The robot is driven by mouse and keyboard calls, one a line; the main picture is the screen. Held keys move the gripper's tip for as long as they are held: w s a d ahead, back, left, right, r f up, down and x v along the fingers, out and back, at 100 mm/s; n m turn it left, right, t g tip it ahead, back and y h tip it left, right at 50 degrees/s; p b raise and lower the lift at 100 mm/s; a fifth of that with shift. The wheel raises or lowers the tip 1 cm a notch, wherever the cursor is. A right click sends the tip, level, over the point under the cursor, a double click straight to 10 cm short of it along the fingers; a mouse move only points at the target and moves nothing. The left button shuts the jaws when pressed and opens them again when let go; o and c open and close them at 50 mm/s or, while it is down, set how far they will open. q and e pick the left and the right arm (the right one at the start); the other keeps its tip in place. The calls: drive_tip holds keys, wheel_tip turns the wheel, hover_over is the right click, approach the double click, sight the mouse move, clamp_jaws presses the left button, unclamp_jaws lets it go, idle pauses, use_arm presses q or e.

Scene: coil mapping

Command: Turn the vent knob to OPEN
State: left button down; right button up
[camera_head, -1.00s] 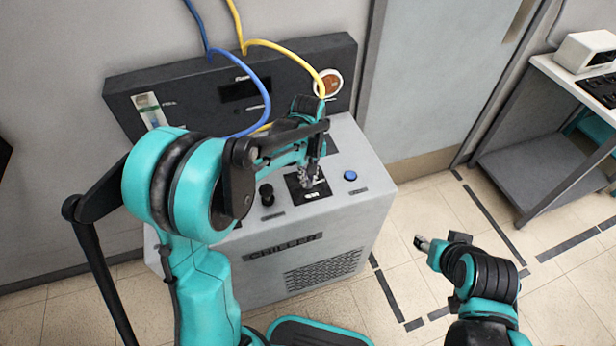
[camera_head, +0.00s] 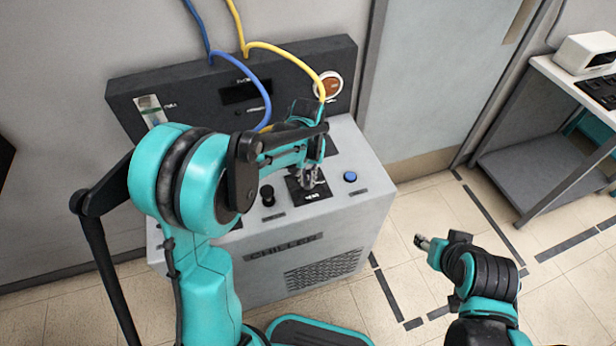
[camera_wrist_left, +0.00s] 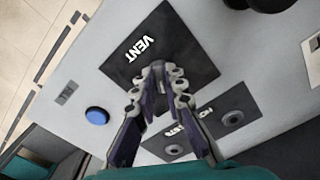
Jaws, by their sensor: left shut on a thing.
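The vent plate is a black square (camera_head: 323,192) on the sloped top of the grey chiller cabinet. It also shows in the left wrist view (camera_wrist_left: 190,40), with the word VENT in white. My left gripper (camera_head: 310,183) points down onto this plate. In the left wrist view its fingertips (camera_wrist_left: 165,68) are close together over the plate's middle, shut on the vent knob. The fingers hide the knob, so its pointing direction cannot be read. My right gripper (camera_head: 422,242) hangs over the floor, away from the cabinet; its jaw opening is too small to tell.
A blue button (camera_head: 350,176) is right of the plate, and a black knob (camera_head: 267,194) is left of it. A blue cable (camera_head: 262,80) and a yellow cable (camera_head: 290,50) hang by the back panel.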

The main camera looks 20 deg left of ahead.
sight(307, 181)
use_arm(q)
drive_tip(key=m+p, duration=0.1)
drive_tip(key=m, duration=0.5)
drive_tip(key=shift+a+m, duration=0.1)
drive_tip(key=shift+m, duration=0.2)
drive_tip(key=m, duration=0.5)
drive_tip(key=shift+w, duration=0.1)
drive_tip(key=shift+m, duration=0.4)
drive_tip(key=c, duration=1.6)
unclamp_jaws()
drive_tip(key=shift+r, duration=0.1)
wheel_tip(307, 181, up, 12)
drive_tip(key=shift+f, duration=0.1)
drive_tip(key=shift+a, duration=0.1)
